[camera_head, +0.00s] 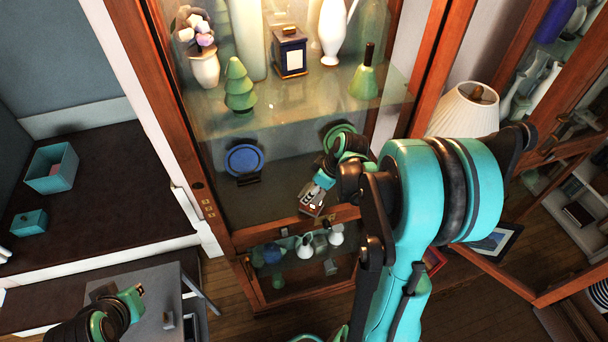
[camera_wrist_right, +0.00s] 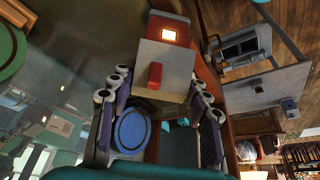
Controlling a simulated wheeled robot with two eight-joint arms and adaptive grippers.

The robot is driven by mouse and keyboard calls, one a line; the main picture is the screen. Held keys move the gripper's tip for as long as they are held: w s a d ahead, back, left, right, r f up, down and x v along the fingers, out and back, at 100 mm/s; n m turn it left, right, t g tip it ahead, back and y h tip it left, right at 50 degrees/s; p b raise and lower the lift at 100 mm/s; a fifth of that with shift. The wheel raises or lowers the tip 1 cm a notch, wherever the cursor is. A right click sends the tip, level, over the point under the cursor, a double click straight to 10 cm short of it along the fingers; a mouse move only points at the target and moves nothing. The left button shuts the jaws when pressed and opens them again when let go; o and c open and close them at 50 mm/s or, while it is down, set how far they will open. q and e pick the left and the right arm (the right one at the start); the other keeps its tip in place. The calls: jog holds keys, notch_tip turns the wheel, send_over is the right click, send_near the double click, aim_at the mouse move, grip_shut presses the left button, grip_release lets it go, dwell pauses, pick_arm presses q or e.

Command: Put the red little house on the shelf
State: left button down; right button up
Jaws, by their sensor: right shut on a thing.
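The little house (camera_wrist_right: 165,60) has pale walls, a red door, a lit window and some red at its top. My right gripper (camera_wrist_right: 158,100) is shut on it, with fingers on both sides. In the head view the house (camera_head: 312,207) is small and partly hidden below my right gripper (camera_head: 322,188), at the front of the cabinet's middle shelf (camera_head: 270,196). I cannot tell if it touches the shelf. My left gripper (camera_head: 132,298) is at lower left, away from the cabinet; its fingers are unclear.
A blue plate (camera_head: 244,161) and a green plate (camera_head: 338,136) stand at the back of the middle shelf. The glass shelf (camera_head: 305,100) above holds a green tree (camera_head: 239,86), a dark box (camera_head: 290,52) and vases. Small vases stand below. A lamp (camera_head: 466,110) is at right.

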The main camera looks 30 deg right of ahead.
jog(key=w, duration=0.3)
jog(key=shift+w+d, duration=0.25)
jog(key=shift+d, duration=0.1)
jog(key=w, duration=0.1)
jog(key=w+f, duration=0.1)
jog(key=w+d, duration=0.1)
jog(key=shift+w+f, duration=0.15)
jog(key=shift+w, duration=0.25)
jog(key=shift+f+b, duration=0.2)
jog(key=shift+b, duration=0.15)
jog(key=o, duration=1.4)
jog(key=shift+r, duration=0.1)
